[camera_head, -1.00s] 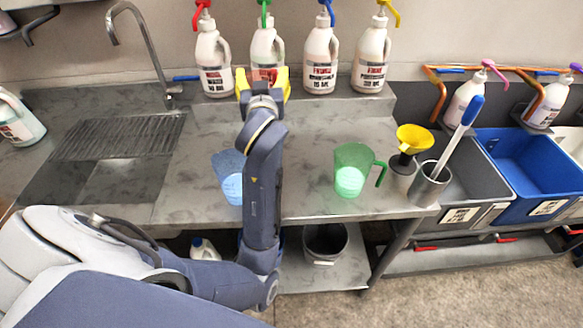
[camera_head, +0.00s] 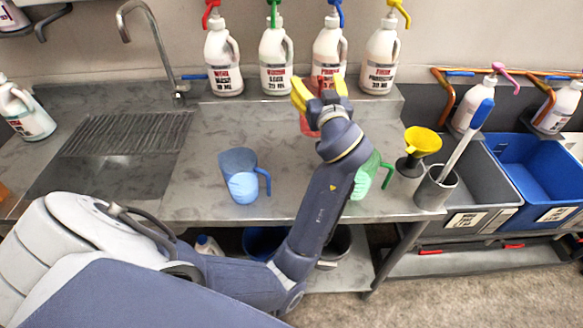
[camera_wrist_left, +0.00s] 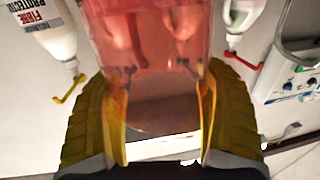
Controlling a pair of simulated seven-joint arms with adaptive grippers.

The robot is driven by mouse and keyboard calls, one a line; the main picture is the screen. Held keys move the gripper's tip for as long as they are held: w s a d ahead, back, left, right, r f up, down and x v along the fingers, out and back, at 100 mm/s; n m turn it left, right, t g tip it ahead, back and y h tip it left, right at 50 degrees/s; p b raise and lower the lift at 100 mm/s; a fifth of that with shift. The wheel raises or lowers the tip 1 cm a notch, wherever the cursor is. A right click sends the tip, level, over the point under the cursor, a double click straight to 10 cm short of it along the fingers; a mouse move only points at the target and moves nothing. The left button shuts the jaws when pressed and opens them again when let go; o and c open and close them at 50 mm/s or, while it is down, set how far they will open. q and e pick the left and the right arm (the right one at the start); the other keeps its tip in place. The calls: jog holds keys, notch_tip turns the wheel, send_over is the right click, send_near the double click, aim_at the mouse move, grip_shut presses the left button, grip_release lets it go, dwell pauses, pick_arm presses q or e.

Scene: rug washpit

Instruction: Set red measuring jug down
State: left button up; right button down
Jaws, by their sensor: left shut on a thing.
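My left gripper (camera_head: 320,92) is shut on the red measuring jug (camera_head: 308,124), above the back part of the steel counter. The gripper and arm hide most of the jug in the head view. In the left wrist view the clear red jug (camera_wrist_left: 150,45) sits between the yellow fingers of the gripper (camera_wrist_left: 162,120). The blue jug (camera_head: 241,176) stands on the counter left of my arm. The green jug (camera_head: 366,176) stands partly behind my arm, to its right. My right gripper is not in view.
Several pump bottles (camera_head: 276,62) stand on the raised shelf behind. A yellow funnel (camera_head: 421,141) and a metal cup with a brush (camera_head: 435,188) stand at the counter's right end. A sink (camera_head: 110,160) is at left.

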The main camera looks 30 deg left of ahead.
pick_arm(q)
jog(key=s+a+f+n+g+y, duration=0.1)
jog(key=s+f, duration=0.2)
jog(key=f, duration=0.3)
jog(key=s+a+f+n+g+y, duration=0.2)
jog(key=s+f, duration=0.1)
jog(key=f, duration=0.3)
jog(key=shift+a+g, duration=0.3)
jog(key=shift+f, duration=0.25)
jog(key=o, duration=1.6)
jog(key=shift+f, duration=0.1)
jog(key=shift+r+v, duration=0.1)
jog(key=shift+v, duration=1.3)
jog(key=shift+r+v, duration=0.15)
jog(key=shift+v, duration=1.2)
